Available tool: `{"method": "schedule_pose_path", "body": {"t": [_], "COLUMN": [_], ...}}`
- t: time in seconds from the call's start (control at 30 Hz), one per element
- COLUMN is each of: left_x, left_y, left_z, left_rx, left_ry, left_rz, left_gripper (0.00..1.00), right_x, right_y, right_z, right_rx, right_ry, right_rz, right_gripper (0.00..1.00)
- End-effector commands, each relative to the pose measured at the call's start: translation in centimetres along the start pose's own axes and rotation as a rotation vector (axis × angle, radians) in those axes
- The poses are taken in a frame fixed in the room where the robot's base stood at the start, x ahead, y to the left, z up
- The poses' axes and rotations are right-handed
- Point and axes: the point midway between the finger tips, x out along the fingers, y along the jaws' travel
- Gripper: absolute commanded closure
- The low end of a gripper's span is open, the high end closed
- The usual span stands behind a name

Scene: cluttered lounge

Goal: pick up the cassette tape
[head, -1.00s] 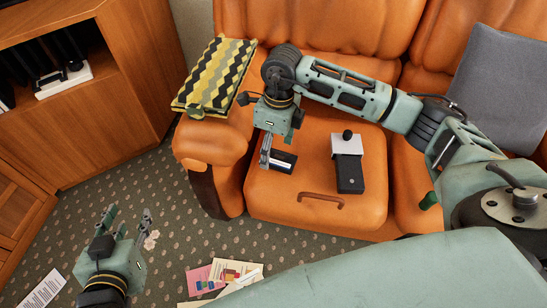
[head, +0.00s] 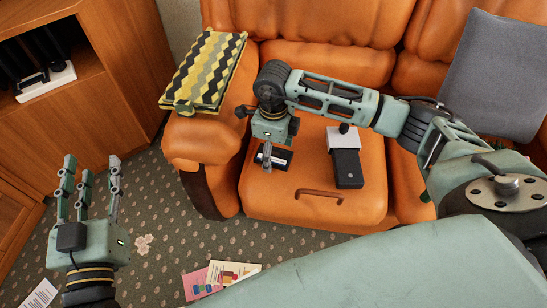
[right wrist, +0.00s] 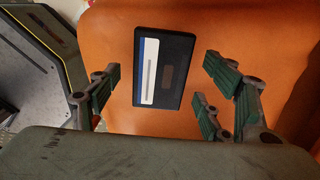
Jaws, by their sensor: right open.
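The cassette tape (head: 277,159) is a small black case with a white and blue label. It lies flat on the orange seat cushion and shows whole in the right wrist view (right wrist: 170,72). My right gripper (head: 265,160) is right at it from above, partly covering it in the head view. In the right wrist view the right gripper (right wrist: 160,95) is open, with its green-padded fingers apart on both sides of the tape and not closed on it. My left gripper (head: 88,180) is over the carpet at the left, its fingers spread and empty.
A black and white device (head: 346,158) lies on the same cushion to the right of the tape. A zigzag-patterned book or cloth (head: 208,72) rests on the armrest. A grey cushion (head: 490,75) leans on the sofa. Papers (head: 222,275) lie on the carpet.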

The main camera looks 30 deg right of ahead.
Motion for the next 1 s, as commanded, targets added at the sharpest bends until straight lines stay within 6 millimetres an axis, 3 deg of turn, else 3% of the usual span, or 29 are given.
{"method": "schedule_pose_path", "body": {"t": [0.27, 0.83, 1.0], "left_x": [0.04, 0.04, 0.04], "left_y": [0.06, 0.05, 0.05], "left_z": [-0.47, -0.45, -0.45], "left_rx": [-0.001, 0.0, -0.001], "left_ry": [0.022, 0.021, 0.021], "left_rz": [0.001, 0.001, 0.001], "left_gripper": [0.6, 0.6, 0.6], "right_x": [0.24, 0.22, 0.21], "right_y": [0.01, 0.01, 0.0], "right_z": [0.04, 0.03, 0.04], "right_rx": [-0.001, -0.001, -0.001], "right_ry": [-0.001, -0.001, -0.001], "right_rz": [0.0, 0.0, 0.0], "right_gripper": [0.28, 0.76, 0.77]}}
